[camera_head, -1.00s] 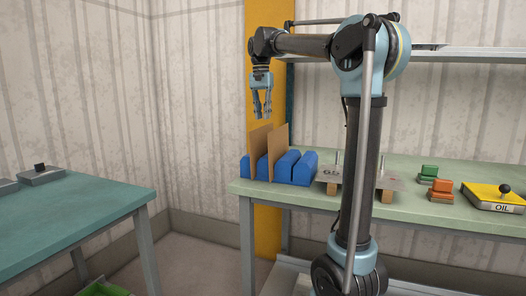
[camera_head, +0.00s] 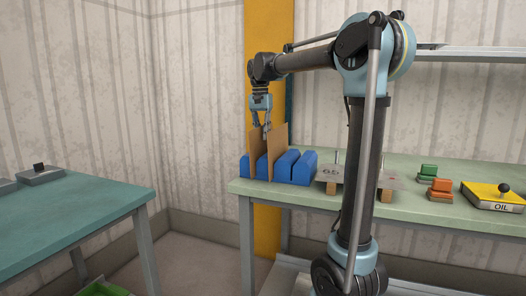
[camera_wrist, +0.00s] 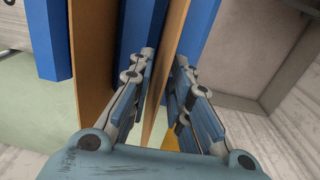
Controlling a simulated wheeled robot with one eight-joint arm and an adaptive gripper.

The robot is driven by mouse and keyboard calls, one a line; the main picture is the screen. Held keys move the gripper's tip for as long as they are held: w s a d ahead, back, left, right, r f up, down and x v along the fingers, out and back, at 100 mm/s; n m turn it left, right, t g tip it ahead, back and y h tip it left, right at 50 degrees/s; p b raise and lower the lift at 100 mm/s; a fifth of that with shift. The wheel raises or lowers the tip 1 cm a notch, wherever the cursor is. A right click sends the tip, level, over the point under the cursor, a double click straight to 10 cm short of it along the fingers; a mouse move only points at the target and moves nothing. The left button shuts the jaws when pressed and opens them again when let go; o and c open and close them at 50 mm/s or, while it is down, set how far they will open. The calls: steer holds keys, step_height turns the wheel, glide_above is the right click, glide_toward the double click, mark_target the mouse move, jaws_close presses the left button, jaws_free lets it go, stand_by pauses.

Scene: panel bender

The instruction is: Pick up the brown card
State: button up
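Two brown cards stand upright in slots of a blue rack (camera_head: 302,168) at the left end of the green workbench. In the head view, one is the left card (camera_head: 253,156) and the other the right card (camera_head: 279,150). My gripper (camera_head: 265,134) hangs pointing down at the cards' top edges, partly hidden by the right card. In the wrist view, my open fingers (camera_wrist: 164,68) stand on either side of one brown card (camera_wrist: 172,58), with gaps visible. The other card (camera_wrist: 90,60) stands outside the fingers, to the left.
A metal plate (camera_head: 388,182) on wooden blocks lies right of the rack. Farther right are a green block (camera_head: 428,172), an orange block (camera_head: 441,187) and a yellow OIL box (camera_head: 492,195). A teal table (camera_head: 75,215) stands at left.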

steer(key=shift+c, duration=0.3)
jaws_close()
steer(key=shift+r, duration=0.15)
steer(key=shift+r, duration=5.4)
